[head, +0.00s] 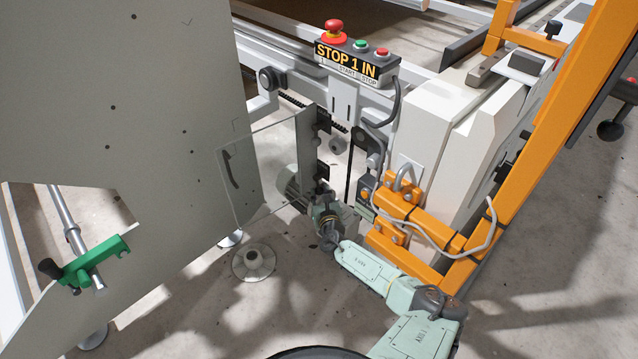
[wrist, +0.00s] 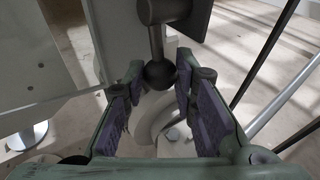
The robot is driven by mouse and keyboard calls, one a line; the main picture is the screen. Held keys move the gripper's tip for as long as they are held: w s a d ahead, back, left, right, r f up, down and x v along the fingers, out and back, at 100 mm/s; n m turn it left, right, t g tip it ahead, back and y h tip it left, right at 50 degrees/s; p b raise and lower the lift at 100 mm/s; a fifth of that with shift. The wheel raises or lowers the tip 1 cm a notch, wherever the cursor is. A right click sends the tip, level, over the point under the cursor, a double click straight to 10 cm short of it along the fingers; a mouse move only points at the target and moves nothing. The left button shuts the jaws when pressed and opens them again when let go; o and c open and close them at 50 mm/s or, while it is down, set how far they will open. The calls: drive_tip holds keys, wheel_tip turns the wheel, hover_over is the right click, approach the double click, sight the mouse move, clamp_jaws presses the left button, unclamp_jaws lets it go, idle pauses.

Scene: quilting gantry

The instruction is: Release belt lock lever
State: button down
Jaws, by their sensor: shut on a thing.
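The belt lock lever (wrist: 156,42) shows in the wrist view as a dark grey rod with a black ball knob (wrist: 160,74) at its lower end. My gripper (wrist: 160,82) has its two purple-padded fingers on either side of the knob and is shut on it. The lever's upper end meets a dark block (wrist: 186,14). In the head view my gripper (head: 324,192) is small, beside the belt drive under the control box; I cannot make out the lever there.
A clear guard panel (head: 262,165) stands open left of my gripper. The control box (head: 346,62) has a red stop button. An orange frame (head: 545,120) and cables stand to the right. A large grey plate (head: 130,80) fills the left. A round foot (head: 254,262) is on the floor.

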drive_tip(key=p, duration=0.2)
drive_tip(key=r+g+p, duration=0.1)
drive_tip(key=p, duration=0.1)
drive_tip(key=shift+s+d+n, duration=0.15)
drive_tip(key=shift+d+n, duration=0.1)
drive_tip(key=shift+n, duration=0.05)
drive_tip(key=shift+s+f+h+p, duration=0.1)
drive_tip(key=shift+f+h+p, duration=0.15)
drive_tip(key=shift+p, duration=0.45)
drive_tip(key=c, duration=1.6)
unclamp_jaws()
drive_tip(key=shift+d, duration=0.1)
drive_tip(key=v, duration=1.2)
drive_tip(key=shift+r, duration=0.15)
